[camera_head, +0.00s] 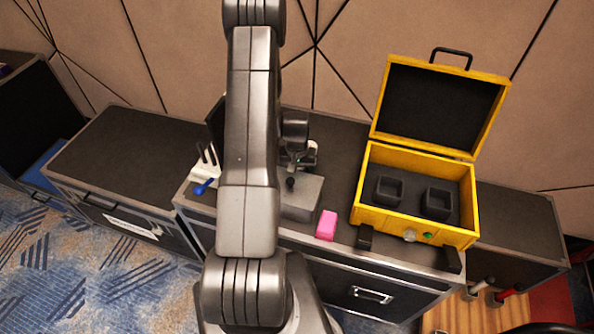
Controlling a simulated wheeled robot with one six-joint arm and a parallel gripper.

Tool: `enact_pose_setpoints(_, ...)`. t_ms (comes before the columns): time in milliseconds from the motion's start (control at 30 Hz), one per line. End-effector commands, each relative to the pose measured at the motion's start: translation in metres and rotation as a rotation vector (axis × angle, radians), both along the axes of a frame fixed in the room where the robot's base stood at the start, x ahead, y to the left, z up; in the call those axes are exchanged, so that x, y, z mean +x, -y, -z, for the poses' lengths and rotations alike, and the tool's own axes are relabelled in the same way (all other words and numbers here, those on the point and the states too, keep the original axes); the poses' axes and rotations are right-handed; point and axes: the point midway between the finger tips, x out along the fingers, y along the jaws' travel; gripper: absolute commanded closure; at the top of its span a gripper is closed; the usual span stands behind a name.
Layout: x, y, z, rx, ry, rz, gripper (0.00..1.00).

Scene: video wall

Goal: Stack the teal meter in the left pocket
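The yellow case (372,215) stands open on the dark bench at the right, its lid (438,105) tilted back. Inside it are two dark square pockets, the left pocket (389,191) and the right pocket (437,203); both look empty. I cannot make out a teal meter; it may be hidden behind my arm or in my gripper. What looks like my gripper (298,168) is partly behind my arm, above a grey block and left of the case. Its fingers are too small and covered to tell whether they are open or what they hold.
A grey block (304,200) and a pink block (327,225) sit on the bench (345,130) left of the case. A white holder (206,163) and a blue item (203,187) lie left of my arm. The left bench top (125,150) is clear.

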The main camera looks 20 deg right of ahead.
Motion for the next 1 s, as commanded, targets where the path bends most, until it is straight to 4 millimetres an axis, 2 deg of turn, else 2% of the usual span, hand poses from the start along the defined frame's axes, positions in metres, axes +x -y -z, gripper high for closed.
enact_pose_setpoints(67,0.000,0.000,0.000,0.000,0.000,0.000,0.28)
enact_pose_setpoints(300,0.000,0.000,0.000,0.000,0.000,0.000,0.75)
enact_pose_setpoints(367,0.000,0.000,-0.001,0.000,0.000,0.000,0.84)
enact_pose_setpoints(733,0.001,0.000,-0.006,-0.001,0.002,0.000,0.84)
enact_pose_setpoints(1000,0.001,0.000,-0.031,-0.002,0.005,0.000,0.84)
